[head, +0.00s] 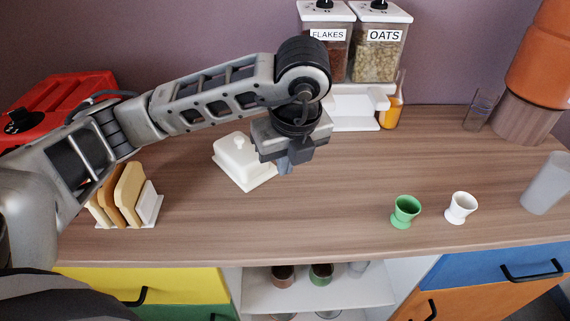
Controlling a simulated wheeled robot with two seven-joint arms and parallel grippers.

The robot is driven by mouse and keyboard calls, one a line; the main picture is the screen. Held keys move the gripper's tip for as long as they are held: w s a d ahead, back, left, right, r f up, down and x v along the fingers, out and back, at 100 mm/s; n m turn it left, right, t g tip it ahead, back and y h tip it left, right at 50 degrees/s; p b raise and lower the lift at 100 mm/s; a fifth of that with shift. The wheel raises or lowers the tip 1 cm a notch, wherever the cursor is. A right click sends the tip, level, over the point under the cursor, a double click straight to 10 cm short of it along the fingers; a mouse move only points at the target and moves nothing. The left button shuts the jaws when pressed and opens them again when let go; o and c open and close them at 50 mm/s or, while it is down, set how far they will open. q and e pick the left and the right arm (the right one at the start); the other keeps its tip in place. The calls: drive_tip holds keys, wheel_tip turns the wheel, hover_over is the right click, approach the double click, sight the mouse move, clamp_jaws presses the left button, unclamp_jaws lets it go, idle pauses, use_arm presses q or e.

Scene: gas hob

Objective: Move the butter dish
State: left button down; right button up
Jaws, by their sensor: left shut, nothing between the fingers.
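The white butter dish (237,153), a lidded block with a small knob on a flat base, stands on the wooden counter left of the middle in the head view. My left gripper (286,168) hangs pointing down just to the right of the dish and covers part of its right side from view. Its fingers are together with nothing between them. I cannot tell whether it touches the dish. My right gripper is not in view.
A toast rack (127,196) stands left, near a red toaster (60,100). A green egg cup (405,211) and a white egg cup (460,207) stand front right. Cereal dispensers (377,50) stand behind. The counter's middle front is clear.

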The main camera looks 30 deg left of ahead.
sight(273, 182)
use_arm(q)
drive_tip(key=x, duration=0.8)
drive_tip(key=shift+a+f, duration=0.1)
drive_tip(key=shift+f, duration=0.25)
drive_tip(key=w+a+p, duration=0.1)
drive_tip(key=w+a, duration=0.1)
drive_tip(key=shift+a, duration=0.3)
drive_tip(key=shift+w+a, duration=0.25)
drive_tip(key=shift+w, duration=0.1)
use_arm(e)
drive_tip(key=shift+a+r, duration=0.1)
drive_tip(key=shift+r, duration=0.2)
